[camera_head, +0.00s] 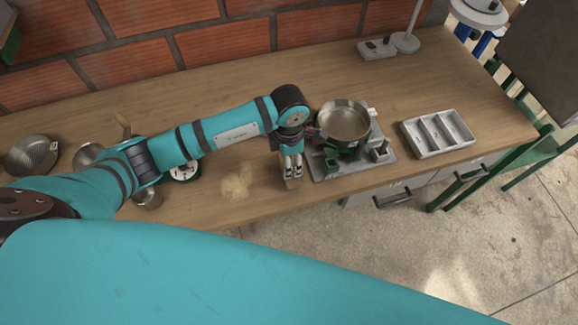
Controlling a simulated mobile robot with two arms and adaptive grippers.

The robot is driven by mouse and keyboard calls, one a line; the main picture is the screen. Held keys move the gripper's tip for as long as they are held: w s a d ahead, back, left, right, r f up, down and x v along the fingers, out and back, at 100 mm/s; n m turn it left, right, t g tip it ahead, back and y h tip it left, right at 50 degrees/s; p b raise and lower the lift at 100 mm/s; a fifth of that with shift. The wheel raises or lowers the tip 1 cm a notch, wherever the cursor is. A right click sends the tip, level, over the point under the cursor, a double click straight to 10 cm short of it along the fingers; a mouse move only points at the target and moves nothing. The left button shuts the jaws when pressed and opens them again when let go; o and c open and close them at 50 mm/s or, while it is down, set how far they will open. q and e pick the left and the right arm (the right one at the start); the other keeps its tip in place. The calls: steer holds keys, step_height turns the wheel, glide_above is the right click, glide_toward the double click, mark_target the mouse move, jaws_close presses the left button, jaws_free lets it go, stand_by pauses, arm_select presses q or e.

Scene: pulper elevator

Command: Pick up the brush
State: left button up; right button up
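My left arm reaches in from the left over the wooden bench. Its gripper (292,175) points down just left of the scale-like device. A small tan-brown piece (293,184) shows at the fingertips. It may be the brush, but it is too small to be sure. The fingers look close together around or just above it, and I cannot tell whether they grip it. A wooden handle-like piece (123,121) stands up behind my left forearm, its lower end hidden. My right gripper is not in view.
A metal pan (344,119) sits on the grey-based device (330,171). A grey compartment tray (438,133) lies to its right. A light powdery patch (237,184) is left of my gripper. A dark round pan (31,155) is far left. A brick wall (210,45) bounds the back.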

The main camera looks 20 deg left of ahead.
arm_select(q)
steer(key=shift+f, duration=0.5)
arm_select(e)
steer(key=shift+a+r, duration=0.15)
arm_select(q)
jaws_close()
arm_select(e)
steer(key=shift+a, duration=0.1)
